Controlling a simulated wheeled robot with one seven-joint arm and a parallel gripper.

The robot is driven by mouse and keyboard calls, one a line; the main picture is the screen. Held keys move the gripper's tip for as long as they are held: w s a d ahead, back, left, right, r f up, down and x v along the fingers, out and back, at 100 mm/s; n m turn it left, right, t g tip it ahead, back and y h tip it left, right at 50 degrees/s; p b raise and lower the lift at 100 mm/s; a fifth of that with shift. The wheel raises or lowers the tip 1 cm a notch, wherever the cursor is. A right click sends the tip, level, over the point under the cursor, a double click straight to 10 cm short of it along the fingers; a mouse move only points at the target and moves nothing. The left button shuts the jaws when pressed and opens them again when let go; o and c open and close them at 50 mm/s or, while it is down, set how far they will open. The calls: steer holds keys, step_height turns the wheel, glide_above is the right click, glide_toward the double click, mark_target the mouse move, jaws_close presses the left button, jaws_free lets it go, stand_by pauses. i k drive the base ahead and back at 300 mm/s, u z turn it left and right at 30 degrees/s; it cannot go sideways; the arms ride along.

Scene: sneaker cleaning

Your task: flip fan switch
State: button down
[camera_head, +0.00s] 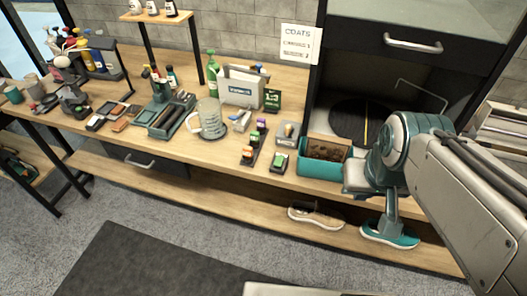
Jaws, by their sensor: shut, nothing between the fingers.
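I cannot tell for certain which item is the fan switch. A small dark box with a green button (279,161) sits near the bench's front edge, right of centre. A grey box (287,133) with a small part on top stands just behind it. My gripper (391,232) is at the right, in front of the bench edge, pointing down and shut with nothing in it. It is well to the right of both boxes and touches neither. It overlaps a teal sneaker (405,240) on the low shelf in the picture; I cannot tell the gap.
A teal tub (313,170) with brown contents stands between the boxes and my arm. A dark block (249,157) with coloured tops, a glass jug (211,118) and a black cabinet with a turntable (352,122) are nearby. A beige shoe (316,218) lies on the low shelf.

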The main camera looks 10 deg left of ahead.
mark_target(278, 162)
steer(key=u, duration=0.45)
steer(key=k, duration=0.55)
steer(key=u, duration=0.55)
steer(key=i, duration=1.05)
steer(key=z, duration=0.75)
